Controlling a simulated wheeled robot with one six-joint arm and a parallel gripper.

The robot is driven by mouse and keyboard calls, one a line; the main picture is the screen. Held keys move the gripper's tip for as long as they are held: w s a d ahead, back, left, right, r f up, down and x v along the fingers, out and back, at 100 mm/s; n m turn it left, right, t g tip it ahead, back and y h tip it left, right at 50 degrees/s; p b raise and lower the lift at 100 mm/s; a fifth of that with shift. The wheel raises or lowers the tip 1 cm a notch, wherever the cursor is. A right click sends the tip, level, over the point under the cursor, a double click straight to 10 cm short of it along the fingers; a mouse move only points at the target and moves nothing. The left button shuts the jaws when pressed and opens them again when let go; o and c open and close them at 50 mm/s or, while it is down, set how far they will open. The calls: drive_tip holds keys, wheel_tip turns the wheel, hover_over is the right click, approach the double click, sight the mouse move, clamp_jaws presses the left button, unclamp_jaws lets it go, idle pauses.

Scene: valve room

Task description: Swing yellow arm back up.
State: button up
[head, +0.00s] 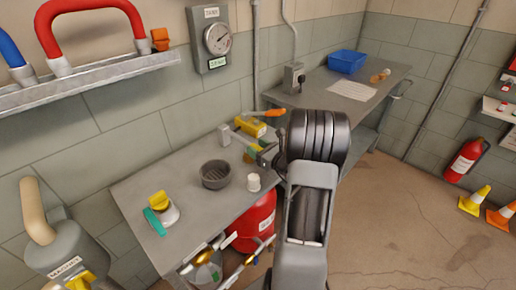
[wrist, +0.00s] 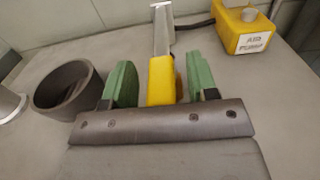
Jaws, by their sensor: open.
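The yellow arm (wrist: 161,82) is in the wrist view as a yellow grip on a flat grey metal bar that runs away toward the wall. In the head view its grey end (head: 225,135) shows at the back of the bench, and the yellow part is mostly hidden by my gripper. My gripper (wrist: 163,88) is open, with one green finger on each side of the yellow grip. There are gaps on both sides, wider on the right. In the head view my gripper (head: 260,153) is low over the bench.
A dark round bowl (wrist: 66,90) is close left of my gripper. A white cup (head: 253,183) is near the bench's front edge. A red drum (head: 258,222) is under the bench. The floor (head: 400,225) to the right is open.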

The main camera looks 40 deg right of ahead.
clamp_jaws()
idle(0.5)
drive_tip(key=shift+r, duration=0.1)
